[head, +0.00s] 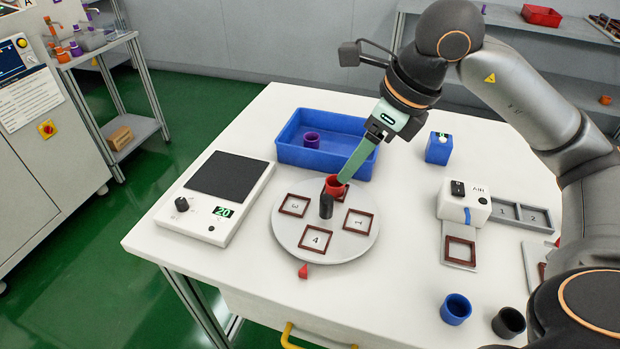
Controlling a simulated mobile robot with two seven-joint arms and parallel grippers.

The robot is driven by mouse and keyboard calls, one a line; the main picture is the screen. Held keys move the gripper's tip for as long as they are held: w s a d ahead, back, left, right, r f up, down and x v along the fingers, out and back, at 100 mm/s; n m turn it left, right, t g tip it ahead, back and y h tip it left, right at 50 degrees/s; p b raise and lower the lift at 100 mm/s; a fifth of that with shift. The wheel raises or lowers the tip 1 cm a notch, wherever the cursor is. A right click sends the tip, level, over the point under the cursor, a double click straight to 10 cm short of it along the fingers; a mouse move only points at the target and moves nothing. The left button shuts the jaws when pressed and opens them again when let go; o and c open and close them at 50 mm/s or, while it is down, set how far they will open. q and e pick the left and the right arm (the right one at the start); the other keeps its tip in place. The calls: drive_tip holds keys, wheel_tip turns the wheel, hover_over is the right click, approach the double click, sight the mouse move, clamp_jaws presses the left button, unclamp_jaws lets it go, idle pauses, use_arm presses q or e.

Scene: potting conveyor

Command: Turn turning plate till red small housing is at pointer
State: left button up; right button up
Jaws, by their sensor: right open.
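The turning plate (340,247) is a round light-grey disc on the white table, with brown square frames on it; 3, 4 and 1 are readable. A black upright knob (326,206) stands at its middle. The red small housing (333,186) is on the far side of the plate, behind the knob. The red pointer (303,271) is on the table at the plate's front edge, near frame 4, across the plate from the housing. My right gripper (345,176) is open, its greenish fingers reaching down beside the red housing; whether they touch it I cannot tell. My left gripper is out of view.
A blue bin (290,155) with a purple cup (312,140) stands behind the plate. A scale (200,231) reading 20 is left. A white device (463,203) and a blue box (439,149) are right. Blue (455,309) and black (508,322) cups stand front right.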

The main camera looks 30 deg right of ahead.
sight(327, 198)
drive_tip(key=b+x, duration=0.1)
drive_tip(key=x, duration=1.1)
drive_tip(key=shift+a+f, duration=0.15)
clamp_jaws()
idle(1.1)
